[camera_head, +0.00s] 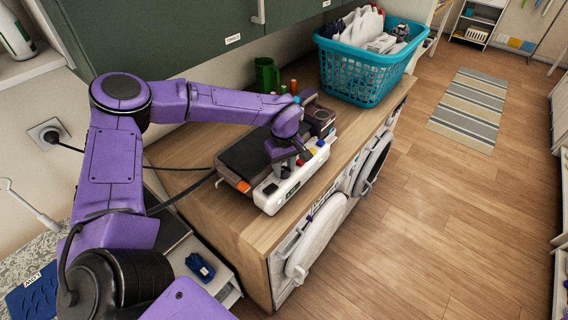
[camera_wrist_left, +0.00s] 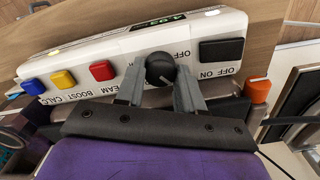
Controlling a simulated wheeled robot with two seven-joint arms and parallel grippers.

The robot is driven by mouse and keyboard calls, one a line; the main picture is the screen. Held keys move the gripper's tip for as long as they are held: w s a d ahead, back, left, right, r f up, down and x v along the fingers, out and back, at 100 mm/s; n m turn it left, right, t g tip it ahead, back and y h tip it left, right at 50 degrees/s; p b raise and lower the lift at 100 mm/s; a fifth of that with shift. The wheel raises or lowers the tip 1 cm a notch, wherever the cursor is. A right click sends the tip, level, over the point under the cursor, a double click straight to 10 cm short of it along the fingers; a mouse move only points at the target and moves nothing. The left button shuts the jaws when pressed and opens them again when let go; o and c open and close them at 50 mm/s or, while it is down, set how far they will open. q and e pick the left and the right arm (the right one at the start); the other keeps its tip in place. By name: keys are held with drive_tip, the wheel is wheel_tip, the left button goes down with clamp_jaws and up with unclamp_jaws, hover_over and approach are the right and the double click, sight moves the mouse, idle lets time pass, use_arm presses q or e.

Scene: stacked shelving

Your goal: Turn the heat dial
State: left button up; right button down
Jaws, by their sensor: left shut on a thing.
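The heat dial (camera_wrist_left: 160,68) is a small black round knob with a pale pointer line, on the white front panel (camera_wrist_left: 95,55) of an appliance. "OFF" is printed beside it. My left gripper (camera_wrist_left: 160,85) is shut on the dial, one finger on each side. In the head view the left gripper (camera_head: 292,165) reaches over the appliance (camera_head: 270,194) on the wooden counter, and the dial is hard to make out there. A black OFF/ON switch (camera_wrist_left: 221,50) lies right of the dial; red (camera_wrist_left: 102,70), yellow (camera_wrist_left: 64,80) and blue (camera_wrist_left: 32,86) buttons lie left. My right gripper is out of view.
An orange part (camera_wrist_left: 257,90) sits near the switch. A black cable (camera_head: 180,168) crosses the counter's left side. A round machine door (camera_head: 316,240) stands open below.

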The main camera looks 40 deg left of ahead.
sight(284, 169)
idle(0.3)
use_arm(q)
drive_tip(key=o, duration=0.8)
drive_tip(key=shift+c, duration=0.2)
drive_tip(key=shift+w+r, duration=0.1)
drive_tip(key=shift+r, duration=0.3)
wheel_tip(284, 169, up, 10)
drive_tip(key=b, duration=0.2)
drive_tip(key=shift+f+b, duration=0.15)
drive_tip(key=shift+b, duration=0.2)
